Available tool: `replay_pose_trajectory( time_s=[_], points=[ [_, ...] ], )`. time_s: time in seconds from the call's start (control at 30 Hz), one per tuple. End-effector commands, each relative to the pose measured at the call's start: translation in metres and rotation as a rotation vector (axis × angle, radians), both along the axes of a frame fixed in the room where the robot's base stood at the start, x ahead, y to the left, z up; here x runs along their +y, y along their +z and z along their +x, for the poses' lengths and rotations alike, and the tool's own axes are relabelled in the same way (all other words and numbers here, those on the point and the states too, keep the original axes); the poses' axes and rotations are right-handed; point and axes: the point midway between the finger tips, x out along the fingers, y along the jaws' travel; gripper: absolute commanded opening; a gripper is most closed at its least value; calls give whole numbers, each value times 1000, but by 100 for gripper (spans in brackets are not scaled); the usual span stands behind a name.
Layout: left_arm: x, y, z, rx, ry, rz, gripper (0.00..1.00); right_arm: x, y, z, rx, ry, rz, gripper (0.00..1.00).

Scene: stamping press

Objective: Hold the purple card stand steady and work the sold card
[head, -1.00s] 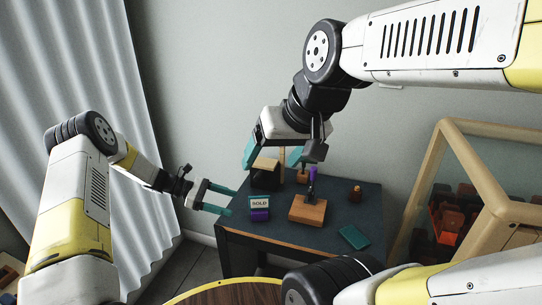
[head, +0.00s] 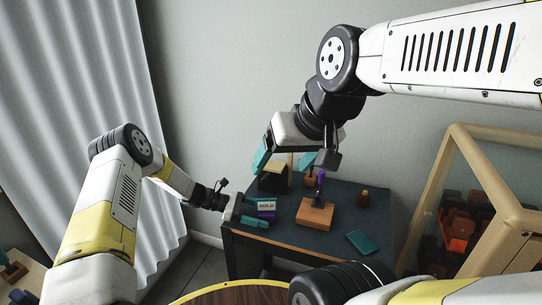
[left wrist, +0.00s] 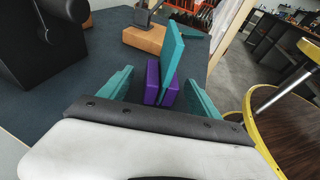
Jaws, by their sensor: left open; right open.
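The purple card stand (head: 266,215) sits near the left end of the dark table, with the white "SOLD" card (head: 266,206) upright in it. In the left wrist view the purple stand (left wrist: 152,82) shows between the teal fingers of my left gripper (left wrist: 160,94). A tall teal panel, apparently the card's back (left wrist: 172,52), rises from it. In the head view my left gripper (head: 258,211) is open around the stand; contact cannot be told. My right gripper (head: 284,162) is open and empty, above the table's back part, behind the card.
A wooden block (head: 314,217) with a dark, purple-topped lever stands right of the stand. A black box (head: 273,182) is behind it. A wood-framed case (head: 482,184) stands beyond the table's right side.

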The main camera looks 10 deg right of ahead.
Motion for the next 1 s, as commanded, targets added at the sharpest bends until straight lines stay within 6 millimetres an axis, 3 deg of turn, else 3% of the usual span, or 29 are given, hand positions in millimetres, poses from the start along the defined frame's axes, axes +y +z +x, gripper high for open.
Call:
replay_pose_trajectory(
  time_s=[0.4,0.7,0.73,0.77,0.93,1.0],
  points=[
    [-6,-2,-2,-1,0,1,72,0,0,0,0,0,0,80],
    [-6,-2,-2,-1,0,1,17,0,0,0,0,0,0,80],
    [-6,-2,-2,-1,0,1,17,0,0,0,0,0,0,80],
    [-6,-2,-2,-1,0,1,36,0,0,0,0,0,0,80],
    [-6,-2,-2,-1,0,1,2,0,0,0,0,0,0,80],
    [-6,-2,-2,-1,0,1,0,0,0,0,0,0,0,80]
  ],
)
